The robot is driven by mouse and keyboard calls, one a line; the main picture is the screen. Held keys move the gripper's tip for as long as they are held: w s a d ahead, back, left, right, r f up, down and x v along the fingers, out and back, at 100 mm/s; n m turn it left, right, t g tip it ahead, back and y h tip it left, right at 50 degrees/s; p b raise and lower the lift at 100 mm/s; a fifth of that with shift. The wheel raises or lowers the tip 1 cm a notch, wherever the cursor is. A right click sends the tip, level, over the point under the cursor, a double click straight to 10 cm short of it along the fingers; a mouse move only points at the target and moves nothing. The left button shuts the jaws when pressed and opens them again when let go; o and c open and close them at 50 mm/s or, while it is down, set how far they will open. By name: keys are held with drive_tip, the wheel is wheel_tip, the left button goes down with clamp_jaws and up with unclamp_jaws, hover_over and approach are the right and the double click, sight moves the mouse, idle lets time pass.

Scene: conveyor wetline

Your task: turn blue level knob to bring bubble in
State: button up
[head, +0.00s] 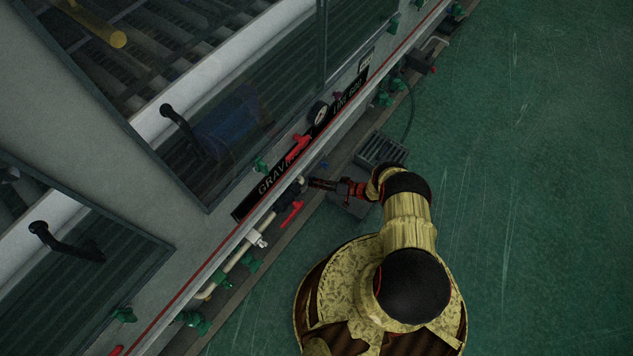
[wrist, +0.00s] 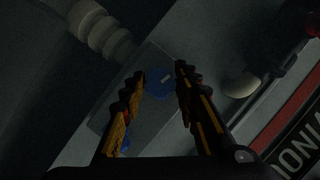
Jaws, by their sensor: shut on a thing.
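The blue level knob (wrist: 158,86) is a round blue disc with a small pale mark, set against a grey box-like housing (wrist: 155,55). My gripper (wrist: 160,74) is shut on it, one ribbed finger on each side in the wrist view. In the head view my gripper (head: 311,183) reaches left to the pipework below the machine's front edge, and the held knob is hidden there. A second bit of blue (wrist: 126,145) shows behind the left finger. I cannot make out a bubble or its vial in either view.
A pale ribbed fitting (wrist: 104,30) and a white rounded pipe end (wrist: 241,84) flank the housing. Red handles (head: 292,213) and green valves (head: 252,264) line the machine's edge. A floor grate (head: 381,149) lies beside my arm. The green floor (head: 530,180) to the right is clear.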

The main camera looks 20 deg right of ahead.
drive_tip(key=shift+f+m+y, duration=0.1)
drive_tip(key=shift+m+y, duration=0.3)
drive_tip(key=shift+m, duration=0.4)
drive_tip(key=o, duration=1.2)
drive_tip(key=shift+c, duration=0.2)
drive_tip(key=shift+d, duration=0.1)
drive_tip(key=v, duration=1.2)
drive_tip(key=shift+w, duration=0.15)
